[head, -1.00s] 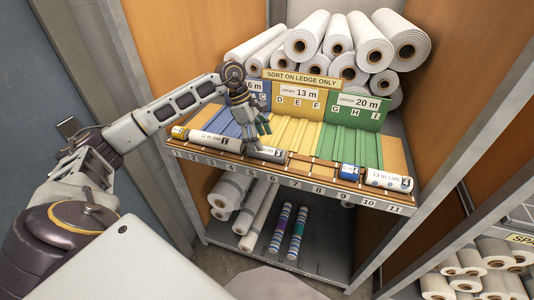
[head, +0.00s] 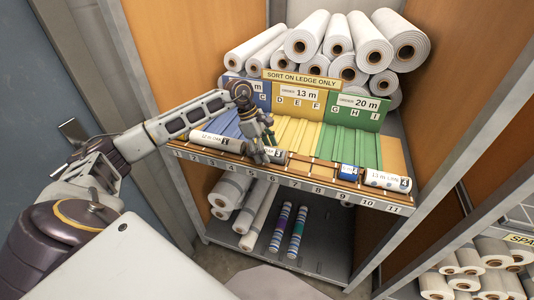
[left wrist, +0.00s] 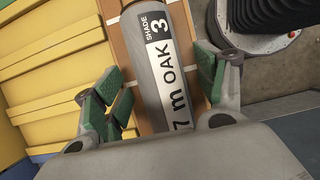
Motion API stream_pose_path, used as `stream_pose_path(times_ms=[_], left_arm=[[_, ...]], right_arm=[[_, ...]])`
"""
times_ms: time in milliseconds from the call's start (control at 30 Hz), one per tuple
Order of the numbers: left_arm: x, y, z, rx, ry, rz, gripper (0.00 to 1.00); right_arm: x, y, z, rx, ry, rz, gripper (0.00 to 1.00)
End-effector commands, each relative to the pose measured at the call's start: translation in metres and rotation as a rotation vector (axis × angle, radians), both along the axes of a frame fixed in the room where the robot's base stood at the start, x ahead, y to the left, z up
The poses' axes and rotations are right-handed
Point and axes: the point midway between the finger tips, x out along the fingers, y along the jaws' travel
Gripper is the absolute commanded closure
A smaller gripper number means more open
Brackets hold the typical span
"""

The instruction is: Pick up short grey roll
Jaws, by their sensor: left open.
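The short grey roll (head: 274,156) lies on the ledge near slots 5 and 6, partly hidden by my left gripper in the head view. In the left wrist view the roll (left wrist: 150,82) shows a white and black label reading "7 m OAK" and "SHADE 3". My left gripper (head: 260,154) is open over the roll. In the left wrist view its green-padded fingers (left wrist: 161,88) stand on either side of the roll, with a visible gap on the left. My right gripper is not in view.
Behind are blue, yellow and green (head: 345,138) grooved trays, with large rolls (head: 375,50) stacked above. A lower shelf (head: 310,258) holds more rolls.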

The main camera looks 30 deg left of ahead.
Motion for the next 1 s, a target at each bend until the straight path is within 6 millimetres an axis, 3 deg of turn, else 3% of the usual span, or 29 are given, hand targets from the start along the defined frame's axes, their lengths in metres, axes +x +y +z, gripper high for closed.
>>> stream_pose_path(times_ms=[367, 767, 1000], left_arm=[[-0.0001, 0.0001, 0.0000, 0.000, 0.000, 0.000, 0.29], [-0.0001, 0.0001, 0.0001, 0.000, 0.000, 0.000, 0.77], [0.0000, 0.0001, 0.0006, 0.000, 0.000, 0.000, 0.79]], right_arm=[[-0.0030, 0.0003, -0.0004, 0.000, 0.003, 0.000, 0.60], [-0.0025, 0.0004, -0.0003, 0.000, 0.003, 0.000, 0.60], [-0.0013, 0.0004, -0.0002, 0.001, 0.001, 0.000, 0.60]])
